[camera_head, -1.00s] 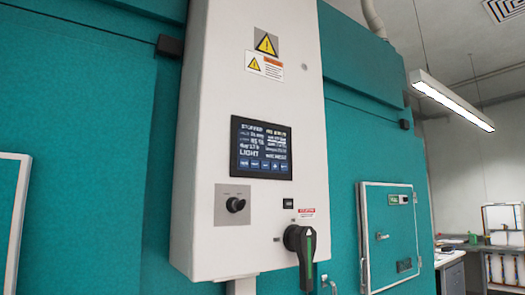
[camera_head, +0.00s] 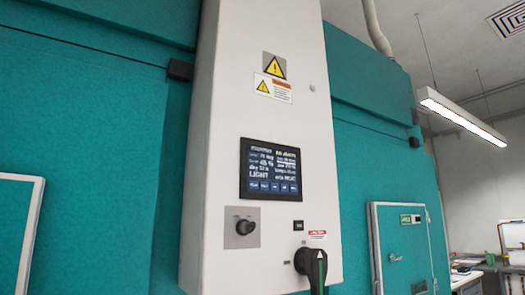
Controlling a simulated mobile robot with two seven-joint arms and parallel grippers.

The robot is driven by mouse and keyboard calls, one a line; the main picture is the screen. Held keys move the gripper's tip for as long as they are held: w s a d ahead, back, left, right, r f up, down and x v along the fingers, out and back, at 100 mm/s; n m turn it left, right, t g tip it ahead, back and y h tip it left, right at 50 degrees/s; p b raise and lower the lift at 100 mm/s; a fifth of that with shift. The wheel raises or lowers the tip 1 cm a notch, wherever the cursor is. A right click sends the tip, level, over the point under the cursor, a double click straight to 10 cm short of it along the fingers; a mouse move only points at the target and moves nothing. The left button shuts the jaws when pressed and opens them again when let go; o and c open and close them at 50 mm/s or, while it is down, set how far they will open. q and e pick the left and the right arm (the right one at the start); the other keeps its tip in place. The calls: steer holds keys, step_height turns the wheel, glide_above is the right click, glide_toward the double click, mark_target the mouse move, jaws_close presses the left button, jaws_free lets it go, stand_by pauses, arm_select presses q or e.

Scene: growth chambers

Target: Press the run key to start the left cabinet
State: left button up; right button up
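A tall white control cabinet (camera_head: 225,130) stands in the middle of the view. It carries a dark touch screen (camera_head: 271,170) with white text and a row of small blue keys (camera_head: 274,187) along its bottom. The key labels are too small to read surely, so I cannot tell which is the run key. The line "LIGHT" shows low on the left of the screen; the top status line is blurred. Neither of my grippers is in view.
A black rotary handle (camera_head: 313,264) juts out at the cabinet's lower right, cut by the bottom edge. Teal chamber walls (camera_head: 95,150) flank the cabinet. A teal door with a small display (camera_head: 411,219) is at right. Warning labels (camera_head: 274,66) are above the screen.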

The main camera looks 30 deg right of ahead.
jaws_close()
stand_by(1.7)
